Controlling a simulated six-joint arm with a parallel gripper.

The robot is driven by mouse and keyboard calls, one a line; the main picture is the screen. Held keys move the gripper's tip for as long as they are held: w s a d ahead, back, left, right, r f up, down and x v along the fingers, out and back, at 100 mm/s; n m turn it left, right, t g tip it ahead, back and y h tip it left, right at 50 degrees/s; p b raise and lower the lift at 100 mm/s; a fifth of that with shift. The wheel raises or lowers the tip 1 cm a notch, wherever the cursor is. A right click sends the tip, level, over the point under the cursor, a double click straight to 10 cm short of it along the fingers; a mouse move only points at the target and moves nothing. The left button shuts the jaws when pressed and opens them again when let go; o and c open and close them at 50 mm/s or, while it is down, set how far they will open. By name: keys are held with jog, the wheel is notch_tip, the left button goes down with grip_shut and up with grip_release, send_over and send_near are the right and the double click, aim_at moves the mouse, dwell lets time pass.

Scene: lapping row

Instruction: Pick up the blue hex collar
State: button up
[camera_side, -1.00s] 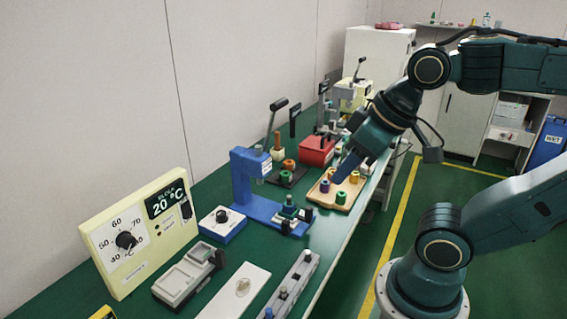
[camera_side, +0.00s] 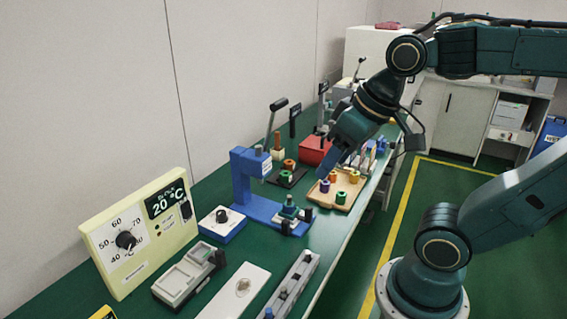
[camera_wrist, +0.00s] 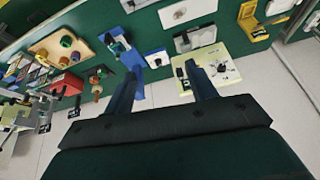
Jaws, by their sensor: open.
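A small dark blue-purple collar (camera_side: 324,186), which appears to be the blue hex collar, sits on the wooden tray (camera_side: 343,206) in the side view. Green, orange and yellow collars share the tray; the blue one's hex shape is too small to make out. My gripper (camera_side: 330,164) is above the tray's far left side, apart from the collars. In the wrist view my gripper (camera_wrist: 163,68) shows two spread fingers with nothing between them.
The blue press (camera_side: 240,180) stands left of the tray. A red box (camera_side: 314,151) and a black base (camera_side: 286,177) with collars lie behind. The cream temperature panel (camera_side: 140,235) and blue dial box (camera_side: 222,225) are nearer. The floor beyond the bench edge is open.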

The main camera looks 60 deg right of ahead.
jog(key=w+d+f+m+g, duration=0.3)
jog(key=w+d+m, duration=0.55)
jog(key=w, duration=0.55)
jog(key=w+d+f+m+g+y, duration=0.1)
jog(key=w+d+f+m, duration=0.2)
jog(key=d+f, duration=0.4)
jog(key=w+d+f+m+g+y, duration=0.1)
jog(key=w+d+f+m+y, duration=0.1)
jog(key=d+f+m, duration=0.3)
jog(key=w+d+f, duration=0.1)
jog(key=d+f, duration=0.1)
jog(key=d, duration=0.2)
jog(key=shift+w+f, duration=0.25)
jog(key=shift+f, duration=0.05)
jog(key=shift+f, duration=0.1)
send_near(289, 209)
jog(key=shift+w+d+f, duration=0.15)
jog(key=shift+w+f, duration=0.1)
jog(key=shift+f, duration=0.45)
jog(key=shift+w+d+f, duration=0.1)
jog(key=shift+w+f, duration=0.1)
jog(key=shift+f, duration=0.55)
